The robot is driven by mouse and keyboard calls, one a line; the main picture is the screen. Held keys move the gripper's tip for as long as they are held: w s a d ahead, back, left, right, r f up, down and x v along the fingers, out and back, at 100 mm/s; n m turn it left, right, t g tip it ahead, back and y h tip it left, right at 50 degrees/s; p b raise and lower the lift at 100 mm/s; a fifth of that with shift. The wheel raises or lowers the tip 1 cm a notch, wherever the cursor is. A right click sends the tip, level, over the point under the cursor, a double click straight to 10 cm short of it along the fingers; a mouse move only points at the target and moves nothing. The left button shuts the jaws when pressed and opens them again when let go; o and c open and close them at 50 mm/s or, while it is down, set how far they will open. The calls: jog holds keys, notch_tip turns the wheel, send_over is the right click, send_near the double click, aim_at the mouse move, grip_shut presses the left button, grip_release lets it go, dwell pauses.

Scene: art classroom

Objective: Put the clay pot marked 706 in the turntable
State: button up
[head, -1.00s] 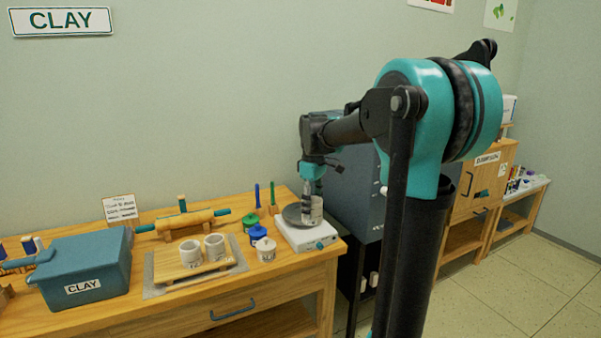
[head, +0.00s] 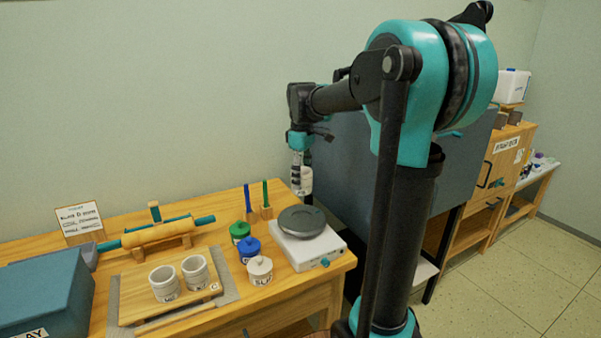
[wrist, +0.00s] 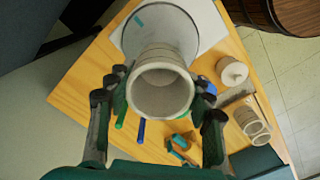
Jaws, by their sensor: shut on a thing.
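My gripper (head: 300,178) is shut on a whitish clay pot (head: 306,182), held upright in the air above the back edge of the turntable (head: 303,221). In the wrist view the held pot (wrist: 160,88) sits between my fingers, its open mouth facing the camera. The mark on it is too small to read. The turntable is a dark grey round plate on a white base, and nothing stands on it. In the wrist view the plate (wrist: 150,32) shows beyond the pot. Two similar pots (head: 164,284) (head: 195,272) stand on a wooden board.
Green (head: 239,232), blue (head: 250,250) and whitish (head: 260,270) lidded jars stand just left of the turntable. Two upright tools (head: 266,205) stand behind. A rolling pin (head: 158,234) and a teal clay box (head: 45,300) lie further left. A large grey cabinet (head: 345,170) is close on the right.

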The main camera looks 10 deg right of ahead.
jog(key=shift+f, duration=5.15)
jog(key=o, duration=1.3)
jog(key=shift+r, duration=4.05)
jog(key=s+d+f+m+t, duration=0.1)
jog(key=s+f+m, duration=0.2)
jog(key=s+f, duration=0.3)
jog(key=s+d+f+m+t, duration=0.1)
jog(key=s+f+m, duration=0.3)
jog(key=s, duration=0.4)
jog(key=s+d+f+m+t, duration=0.2)
jog(key=s+f+m, duration=0.2)
jog(key=s+f, duration=0.3)
jog(key=shift+s+f, duration=0.35)
jog(key=shift+s, duration=0.15)
